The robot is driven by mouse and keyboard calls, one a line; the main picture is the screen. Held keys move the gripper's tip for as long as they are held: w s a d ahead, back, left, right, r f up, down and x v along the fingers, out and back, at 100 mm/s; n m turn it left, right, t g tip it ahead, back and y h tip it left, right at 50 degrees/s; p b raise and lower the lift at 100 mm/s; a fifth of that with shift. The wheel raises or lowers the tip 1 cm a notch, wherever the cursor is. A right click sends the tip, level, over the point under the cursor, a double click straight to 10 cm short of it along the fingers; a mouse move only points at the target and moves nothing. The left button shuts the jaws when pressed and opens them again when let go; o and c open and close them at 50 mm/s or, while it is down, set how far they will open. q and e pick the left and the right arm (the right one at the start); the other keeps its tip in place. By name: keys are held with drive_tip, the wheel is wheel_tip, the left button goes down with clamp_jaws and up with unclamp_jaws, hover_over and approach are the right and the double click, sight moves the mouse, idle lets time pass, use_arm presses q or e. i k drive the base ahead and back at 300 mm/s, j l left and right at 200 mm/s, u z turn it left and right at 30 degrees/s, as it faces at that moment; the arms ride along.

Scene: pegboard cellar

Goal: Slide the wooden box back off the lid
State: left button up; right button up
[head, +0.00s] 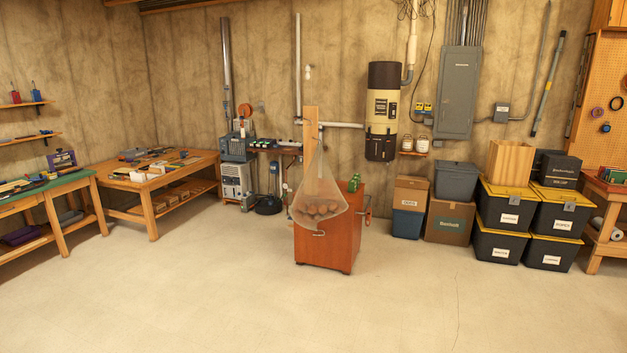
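An open-topped, light wooden box (510,162) stands upright in the head view at the right, against the back wall. It rests on the yellow lid (519,193) of the upper left black tote (503,211). The box covers much of that lid, and a yellow strip shows in front of it. What is inside the box is hidden. Neither of my grippers is in view, and nothing touches the box.
A black bin (557,169) stands right of the box on the neighbouring tote. A grey bin on a cardboard box (449,221) is at its left. A red-brown cabinet (328,242) with a hanging net stands mid-room. The concrete floor (440,300) in front is clear.

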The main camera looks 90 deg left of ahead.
sight(508, 163)
drive_tip(key=i+j+u, duration=0.1)
drive_tip(key=j+u, duration=0.4)
drive_tip(key=j, duration=0.15)
drive_tip(key=i+j+u, duration=0.2)
drive_tip(key=j+u, duration=0.25)
drive_tip(key=j, duration=0.2)
drive_tip(key=i+j+u, duration=0.25)
drive_tip(key=j+u, duration=0.25)
drive_tip(key=i+j+u, duration=0.8)
drive_tip(key=u, duration=0.15)
drive_tip(key=i+j+u, duration=0.15)
drive_tip(key=i+u, duration=0.35)
drive_tip(key=i+j, duration=0.1)
drive_tip(key=i, duration=0.95)
drive_tip(key=i+j+z, duration=0.1)
drive_tip(key=i, duration=1)
drive_tip(key=i+j+z, duration=0.2)
drive_tip(key=i, duration=0.2)
drive_tip(key=i+z, duration=0.2)
drive_tip(key=i, duration=0.2)
drive_tip(key=z, duration=1.35)
